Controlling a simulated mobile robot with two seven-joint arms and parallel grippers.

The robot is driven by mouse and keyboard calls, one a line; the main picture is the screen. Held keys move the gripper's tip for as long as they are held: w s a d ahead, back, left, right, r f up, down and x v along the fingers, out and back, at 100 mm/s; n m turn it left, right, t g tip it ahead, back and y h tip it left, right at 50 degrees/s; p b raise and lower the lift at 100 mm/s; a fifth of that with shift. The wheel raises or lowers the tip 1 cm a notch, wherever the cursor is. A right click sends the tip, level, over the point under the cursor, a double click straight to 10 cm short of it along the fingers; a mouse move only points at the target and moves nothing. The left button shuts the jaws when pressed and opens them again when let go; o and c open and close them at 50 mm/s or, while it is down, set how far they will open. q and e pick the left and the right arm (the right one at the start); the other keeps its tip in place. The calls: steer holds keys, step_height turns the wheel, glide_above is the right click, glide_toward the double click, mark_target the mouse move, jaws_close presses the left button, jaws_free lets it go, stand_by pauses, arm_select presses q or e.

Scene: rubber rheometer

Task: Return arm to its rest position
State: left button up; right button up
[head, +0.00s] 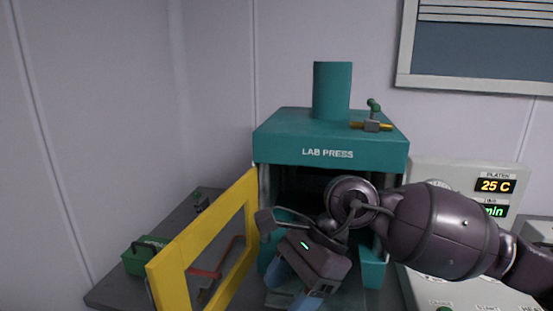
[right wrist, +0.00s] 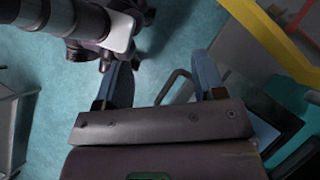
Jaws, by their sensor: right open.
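My right arm comes in from the right in the head view and crosses in front of the teal lab press (head: 330,149). My right gripper (head: 290,291) points downward in front of the press opening, beside the open yellow door frame (head: 252,188). Its two blue fingers are apart, with nothing seen between them. In the right wrist view the gripper (right wrist: 164,75) is also open and empty above the teal floor, and part of the yellow frame (right wrist: 262,27) shows at the upper right. My arm hides much of the press's opening. My left gripper is not in view.
A control box (head: 468,172) with a 25 C display stands right of the press, close to my arm. A green object (head: 146,253) and a red-handled tool (head: 205,274) lie on the dark bench at left. A window (head: 475,50) is at upper right.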

steer(key=s+a+r+m+y, duration=0.45)
steer(key=r+m+y, duration=0.2)
steer(key=y, duration=0.55)
steer(key=w+d+m+t, duration=0.4)
steer(key=m+t, duration=0.6)
steer(key=m, duration=0.2)
steer(key=w+d+m+t, duration=0.35)
steer(key=m+t, duration=0.55)
steer(key=m, duration=0.3)
steer(key=d+f+m+t+h, duration=0.1)
steer(key=d+f+m+h, duration=1.35)
steer(key=m+h, duration=0.45)
steer(key=s+d+f+m+g, duration=0.45)
steer(key=s+f+g, duration=0.25)
steer(key=s+f, duration=0.3)
steer(key=s+d+f+m+g, duration=0.45)
steer(key=s+f+g, duration=0.2)
steer(key=s, duration=0.65)
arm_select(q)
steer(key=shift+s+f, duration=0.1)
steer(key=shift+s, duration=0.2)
arm_select(e)
steer(key=w+f+t, duration=0.7)
steer(key=f+t, duration=0.1)
steer(key=f, duration=0.3)
steer(key=shift+w+a, duration=0.25)
steer(key=shift+a, duration=0.1)
